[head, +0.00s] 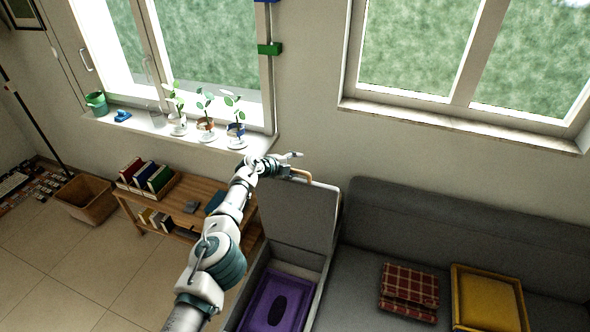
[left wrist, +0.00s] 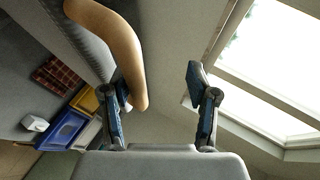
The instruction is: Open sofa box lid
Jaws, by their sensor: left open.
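The sofa box lid (head: 300,213) stands raised, close to upright, at the left end of the grey sofa. Its wooden handle (head: 301,175) is at the top edge. The box (head: 315,311) below is open, and a purple bin (head: 278,299) shows inside. My left gripper (head: 290,158) is at the lid's top beside the handle. In the left wrist view the left gripper (left wrist: 158,88) is open, its fingers apart. The curved handle (left wrist: 128,55) lies by the left finger in that view; whether they touch I cannot tell. My right gripper is in neither view.
A wooden shelf (head: 186,193) with books stands left of the box, behind my arm. Potted plants line the windowsill (head: 160,127). A red plaid cloth (head: 409,287) and a yellow tray (head: 458,300) lie on the sofa (head: 400,225).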

